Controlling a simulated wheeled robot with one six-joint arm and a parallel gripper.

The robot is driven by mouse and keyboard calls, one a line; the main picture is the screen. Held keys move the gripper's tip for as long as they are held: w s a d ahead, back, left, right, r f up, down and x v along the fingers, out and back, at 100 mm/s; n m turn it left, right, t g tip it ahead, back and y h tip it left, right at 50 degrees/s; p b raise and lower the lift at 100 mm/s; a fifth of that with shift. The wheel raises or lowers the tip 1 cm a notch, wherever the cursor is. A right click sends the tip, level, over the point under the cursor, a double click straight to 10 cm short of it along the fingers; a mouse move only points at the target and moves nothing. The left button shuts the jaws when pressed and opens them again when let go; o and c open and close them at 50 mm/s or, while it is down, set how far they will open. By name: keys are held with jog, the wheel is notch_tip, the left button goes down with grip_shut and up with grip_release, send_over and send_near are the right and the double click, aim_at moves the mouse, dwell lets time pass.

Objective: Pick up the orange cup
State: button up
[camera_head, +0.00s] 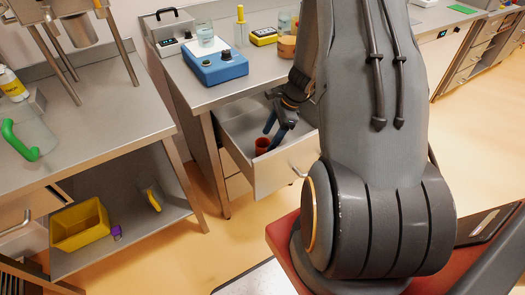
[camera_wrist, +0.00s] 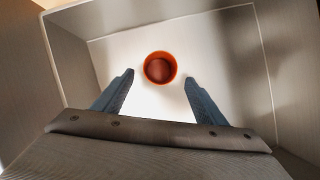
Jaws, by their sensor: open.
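The orange cup (camera_wrist: 160,67) stands upright in an open drawer, seen from above in the wrist view. Nothing is between the fingers. In the head view my gripper (camera_head: 276,128) is partly hidden by my arm.
The drawer walls (camera_wrist: 75,60) stand close around my gripper. A yellow bin (camera_head: 80,225) sits on a low shelf at left.

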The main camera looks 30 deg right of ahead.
aim_at(261, 144)
jog(key=shift+a+p+x, duration=0.15)
jog(key=shift+p+x, duration=0.35)
jog(key=shift+x, duration=1.05)
jog(key=shift+a+p+x, duration=0.15)
jog(key=shift+p+x, duration=0.3)
jog(key=shift+x, duration=1.15)
jog(key=shift+r, duration=0.1)
jog(key=shift+c, duration=0.4)
jog(key=c, duration=1)
